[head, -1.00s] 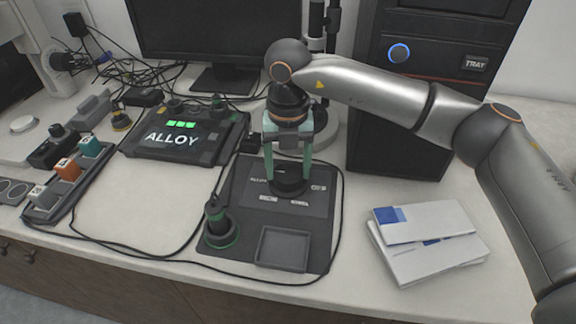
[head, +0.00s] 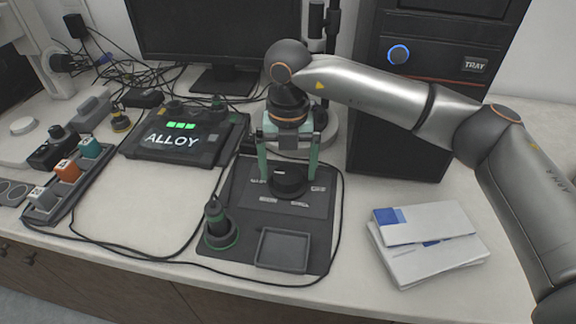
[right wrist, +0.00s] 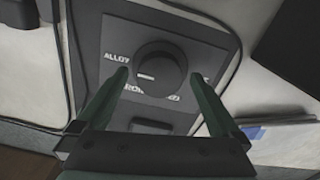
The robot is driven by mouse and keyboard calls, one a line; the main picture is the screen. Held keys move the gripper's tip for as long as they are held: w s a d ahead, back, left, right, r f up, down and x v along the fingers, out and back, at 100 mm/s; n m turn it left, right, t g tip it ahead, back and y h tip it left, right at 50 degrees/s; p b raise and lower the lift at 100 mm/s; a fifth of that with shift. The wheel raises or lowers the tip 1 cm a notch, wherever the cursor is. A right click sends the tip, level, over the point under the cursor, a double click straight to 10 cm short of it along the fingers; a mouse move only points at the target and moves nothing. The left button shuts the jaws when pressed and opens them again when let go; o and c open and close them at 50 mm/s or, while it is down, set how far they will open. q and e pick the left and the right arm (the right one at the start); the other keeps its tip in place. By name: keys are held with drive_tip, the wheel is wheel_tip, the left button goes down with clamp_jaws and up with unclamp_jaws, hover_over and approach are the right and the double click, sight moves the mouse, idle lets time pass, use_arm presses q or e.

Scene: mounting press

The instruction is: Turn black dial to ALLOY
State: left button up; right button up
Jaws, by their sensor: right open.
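The black dial (head: 288,181) is a round knob on the dark control panel (head: 240,190). In the right wrist view the dial (right wrist: 158,73) has a white mark on its left side, pointing left toward the white ALLOY label (right wrist: 116,57). Other labels around it are partly hidden by my fingers. My right gripper (head: 288,172) points down over the dial, its green fingers open on either side of it and apart from it. Its fingers (right wrist: 158,73) also frame the dial in the right wrist view. A display (head: 172,141) at the back left reads ALLOY with green blocks above. My left gripper is not in view.
A black handle with a green ring (head: 220,232) and a square tray (head: 283,250) are at the panel's front. White booklets (head: 425,240) lie to the right. A black tower (head: 400,150) stands behind. Cables run around the panel.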

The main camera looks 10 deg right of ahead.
sight(288, 173)
wheel_tip(288, 173, up, 12)
drive_tip(key=shift+r+p, duration=0.25)
drive_tip(key=shift+p, duration=0.2)
